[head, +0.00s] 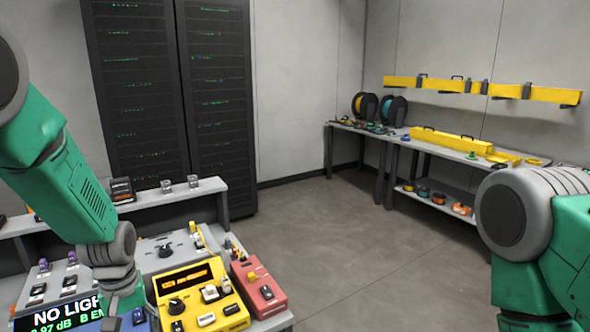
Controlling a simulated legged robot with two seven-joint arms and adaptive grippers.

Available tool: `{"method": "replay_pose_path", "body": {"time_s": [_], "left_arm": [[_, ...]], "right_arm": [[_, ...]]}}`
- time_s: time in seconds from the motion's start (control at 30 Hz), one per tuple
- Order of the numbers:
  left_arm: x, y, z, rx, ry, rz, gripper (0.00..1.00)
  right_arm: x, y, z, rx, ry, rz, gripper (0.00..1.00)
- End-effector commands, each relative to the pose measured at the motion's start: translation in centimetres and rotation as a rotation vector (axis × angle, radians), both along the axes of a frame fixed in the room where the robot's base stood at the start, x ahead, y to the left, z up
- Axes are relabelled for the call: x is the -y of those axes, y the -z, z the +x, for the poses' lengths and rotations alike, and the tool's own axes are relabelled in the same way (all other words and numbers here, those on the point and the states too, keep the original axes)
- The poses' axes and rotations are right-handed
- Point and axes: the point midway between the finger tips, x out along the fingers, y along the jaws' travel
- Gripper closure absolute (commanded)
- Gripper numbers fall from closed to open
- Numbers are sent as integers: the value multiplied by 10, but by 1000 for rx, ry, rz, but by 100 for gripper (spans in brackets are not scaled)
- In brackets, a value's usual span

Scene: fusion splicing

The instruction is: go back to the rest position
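My green and grey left arm comes in from the left and bends down over the instrument bench. Its lower end runs down past the bottom edge of the head view, beside a display reading "NO LIGH" (68,315) and a yellow instrument (190,290). My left gripper is not visible. My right arm shows at the right edge, bent, with its large grey joint in front of the far shelving. My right gripper is out of the picture. What either gripper holds cannot be seen.
A red instrument (258,288) sits at the bench's right end. Dark server racks (215,90) stand behind. A workbench (400,138) along the right wall holds cable reels (393,108) and a yellow case (450,140). The grey floor (345,235) between is clear.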

Motion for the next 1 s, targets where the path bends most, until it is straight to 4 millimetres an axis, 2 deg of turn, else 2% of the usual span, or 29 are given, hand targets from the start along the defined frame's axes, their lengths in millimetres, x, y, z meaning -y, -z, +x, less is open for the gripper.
{"method": "replay_pose_path", "body": {"time_s": [0.03, 0.27, 0.47, 0.57, 0.6, 0.7, 0.83, 0.9, 1.0], "left_arm": [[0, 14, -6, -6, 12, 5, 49], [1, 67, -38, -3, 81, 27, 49], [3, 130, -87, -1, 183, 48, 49], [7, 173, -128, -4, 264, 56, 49], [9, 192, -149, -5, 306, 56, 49], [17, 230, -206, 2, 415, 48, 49], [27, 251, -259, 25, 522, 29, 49], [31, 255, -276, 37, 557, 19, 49], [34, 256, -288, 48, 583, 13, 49]], "right_arm": [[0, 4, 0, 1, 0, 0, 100], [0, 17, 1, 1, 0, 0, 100], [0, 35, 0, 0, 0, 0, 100], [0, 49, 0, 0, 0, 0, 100], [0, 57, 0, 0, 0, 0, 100], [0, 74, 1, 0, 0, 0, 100], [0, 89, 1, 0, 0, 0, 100], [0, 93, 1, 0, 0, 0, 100], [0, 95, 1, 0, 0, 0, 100]]}}
